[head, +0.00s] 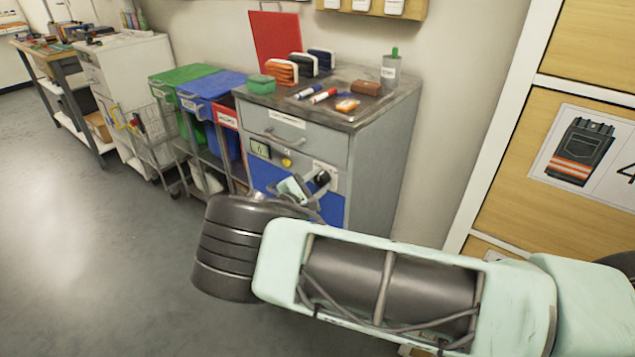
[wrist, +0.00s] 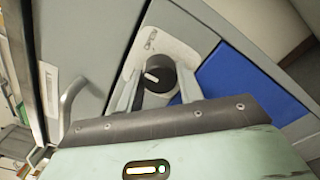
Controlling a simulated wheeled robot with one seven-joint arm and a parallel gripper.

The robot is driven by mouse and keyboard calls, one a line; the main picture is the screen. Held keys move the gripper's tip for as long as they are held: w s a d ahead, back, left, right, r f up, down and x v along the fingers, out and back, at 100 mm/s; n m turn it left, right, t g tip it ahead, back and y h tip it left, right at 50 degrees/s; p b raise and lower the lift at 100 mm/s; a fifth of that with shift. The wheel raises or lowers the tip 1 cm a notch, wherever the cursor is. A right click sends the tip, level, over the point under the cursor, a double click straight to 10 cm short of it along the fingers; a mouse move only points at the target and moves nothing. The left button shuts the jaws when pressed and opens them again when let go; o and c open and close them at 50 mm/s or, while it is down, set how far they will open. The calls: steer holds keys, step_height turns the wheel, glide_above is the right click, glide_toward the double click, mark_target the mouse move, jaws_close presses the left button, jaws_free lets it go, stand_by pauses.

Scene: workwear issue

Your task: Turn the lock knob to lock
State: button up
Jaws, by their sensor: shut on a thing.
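The lock knob (wrist: 157,72) is round and black with a short white mark. It sits on a pale plate (wrist: 185,45) on the grey cabinet front. My gripper (wrist: 158,88) is shut on the knob, one finger on either side, in the wrist view. In the head view my gripper (head: 306,184) is at the cabinet front, and the dark knob (head: 322,178) shows partly beside it. My arm hides the lower part of the cabinet in the head view.
The grey cabinet (head: 375,155) has a drawer handle (head: 285,139) and a yellow button (head: 286,162) above the blue panel (head: 265,178). Green and blue bins (head: 215,85) stand left. Floor at left is clear.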

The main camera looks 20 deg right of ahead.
steer(key=n, duration=0.4)
steer(key=shift+n, duration=0.3)
steer(key=n, duration=0.4)
steer(key=shift+n+p, duration=0.35)
steer(key=shift+n, duration=0.05)
steer(key=o, duration=1)
steer(key=shift+a, duration=0.1)
steer(key=b+v, duration=0.1)
steer(key=v, duration=1.6)
steer(key=shift+s, duration=0.15)
